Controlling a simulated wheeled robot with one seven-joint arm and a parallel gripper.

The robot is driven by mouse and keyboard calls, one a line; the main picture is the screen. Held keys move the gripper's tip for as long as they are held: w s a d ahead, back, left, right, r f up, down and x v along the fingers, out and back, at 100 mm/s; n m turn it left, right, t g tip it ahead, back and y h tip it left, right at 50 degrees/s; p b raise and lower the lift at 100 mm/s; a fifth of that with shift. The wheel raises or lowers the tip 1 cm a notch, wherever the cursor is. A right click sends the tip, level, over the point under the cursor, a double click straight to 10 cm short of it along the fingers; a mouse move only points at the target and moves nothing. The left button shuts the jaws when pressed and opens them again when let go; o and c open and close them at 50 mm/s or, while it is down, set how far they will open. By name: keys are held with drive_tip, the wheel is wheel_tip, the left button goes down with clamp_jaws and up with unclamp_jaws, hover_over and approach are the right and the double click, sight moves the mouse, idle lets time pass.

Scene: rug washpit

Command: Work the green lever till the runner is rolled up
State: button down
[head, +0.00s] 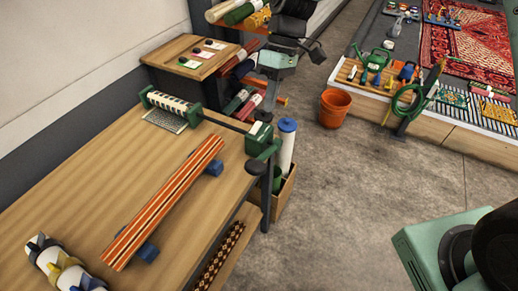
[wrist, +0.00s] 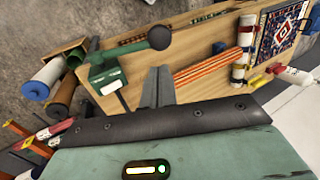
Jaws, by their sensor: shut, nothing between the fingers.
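The winder on the wooden bench has a roller (head: 172,103) between green end pieces, wound with white, dark-patterned material. A grey-white patterned piece, possibly the runner's loose end, lies flat beneath it. A dark shaft joins it to a green box (head: 260,140). The green lever (head: 268,152) ends in a dark knob (head: 257,168) at the bench edge. In the wrist view the lever (wrist: 125,49) points right to its knob (wrist: 159,38). My gripper (wrist: 159,70) is shut and empty. It appears below the knob in that picture; contact is not visible, and the distance is unclear.
A bin with a blue-capped roll (head: 287,140) stands by the bench end. An orange bucket (head: 334,108) is on the otherwise open floor.

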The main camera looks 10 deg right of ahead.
sight(257, 163)
idle(0.3)
drive_tip(key=p+x, duration=0.6)
drive_tip(key=x, duration=0.8)
drive_tip(key=shift+f, duration=0.1)
